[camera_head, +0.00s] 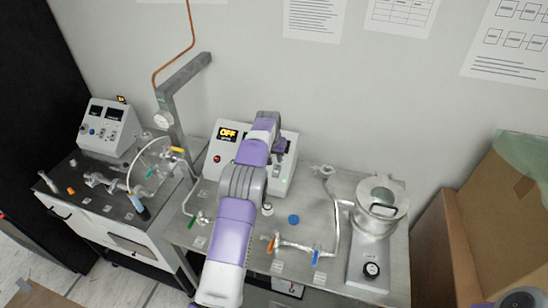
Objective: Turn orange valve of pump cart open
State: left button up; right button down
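An orange valve handle (271,243) sits on the metal pipe near the front of the middle cart (340,275). A blue handle (316,257) is to its right on the same pipework. My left arm reaches up across the cart, just left of the orange handle. My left gripper (284,148) is in front of the white control box (219,163) with a lit OFF display, well behind and above the orange handle and apart from it. Its fingers are small and partly hidden, so their opening is unclear.
A metal vessel (379,207) stands at the cart's right. A green handle (203,219) and a blue round cap (293,219) are also on it. A second cart (118,235) with tubing stands left. Cardboard boxes (500,225) stand at the right edge.

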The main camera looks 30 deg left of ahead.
aim_at(275, 232)
jog(key=k, duration=1)
